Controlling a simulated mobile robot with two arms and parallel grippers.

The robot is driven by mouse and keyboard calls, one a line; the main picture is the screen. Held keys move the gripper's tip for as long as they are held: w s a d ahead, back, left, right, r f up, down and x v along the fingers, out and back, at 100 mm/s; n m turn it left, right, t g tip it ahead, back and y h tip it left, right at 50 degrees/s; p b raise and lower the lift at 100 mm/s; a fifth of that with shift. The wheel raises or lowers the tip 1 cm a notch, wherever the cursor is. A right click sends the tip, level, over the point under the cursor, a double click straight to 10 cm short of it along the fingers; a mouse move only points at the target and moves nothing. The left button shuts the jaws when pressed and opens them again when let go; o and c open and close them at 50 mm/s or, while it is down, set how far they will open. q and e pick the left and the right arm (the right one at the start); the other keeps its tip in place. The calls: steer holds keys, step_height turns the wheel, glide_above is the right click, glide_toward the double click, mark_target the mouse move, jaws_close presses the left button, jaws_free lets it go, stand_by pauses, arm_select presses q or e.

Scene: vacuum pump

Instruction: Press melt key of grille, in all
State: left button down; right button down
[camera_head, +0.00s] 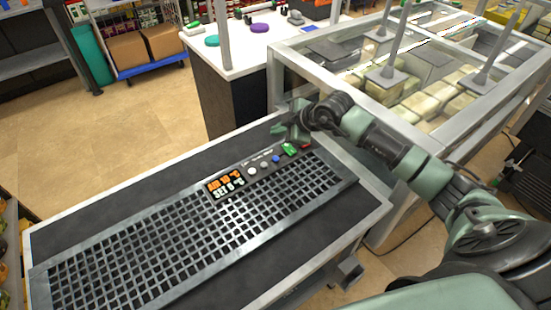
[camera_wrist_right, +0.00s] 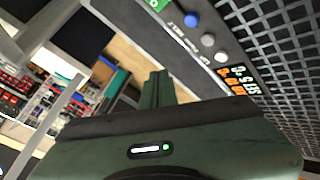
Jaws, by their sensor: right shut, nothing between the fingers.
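The grille (camera_head: 190,235) is a dark metal grid set in a long counter, with a control strip along its far edge. The strip has an orange and white display (camera_head: 225,186), two pale round buttons and a blue button (camera_head: 276,160). In the right wrist view the blue button (camera_wrist_right: 192,19) has small lettering beside it that may read MELT. A green switch (camera_head: 290,149) sits further right. My right gripper (camera_head: 291,133) is over the counter's far edge, just beyond the green switch. In the wrist view its fingers (camera_wrist_right: 157,88) are together and empty, apart from the buttons. My left gripper is out of view.
A glass-topped case (camera_head: 300,60) with metal posts stands to the right of the counter. A white-topped table (camera_head: 250,45) is behind. Shelves with goods stand at the back left. Tiled floor (camera_head: 130,130) is open beyond the counter.

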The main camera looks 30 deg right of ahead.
steer(key=b, duration=0.5)
glide_above(278, 159)
step_height(278, 159, down, 7)
steer(key=shift+r, duration=0.1)
steer(key=shift+f+b, duration=0.5)
steer(key=shift+f, duration=0.3)
stand_by(1.0)
steer(key=shift+f, duration=0.35)
steer(key=shift+s+f, duration=0.1)
steer(key=shift+f, duration=0.35)
stand_by(0.7)
steer(key=shift+r+p, duration=0.6)
steer(key=shift+r, duration=0.25)
steer(key=shift+r, duration=0.1)
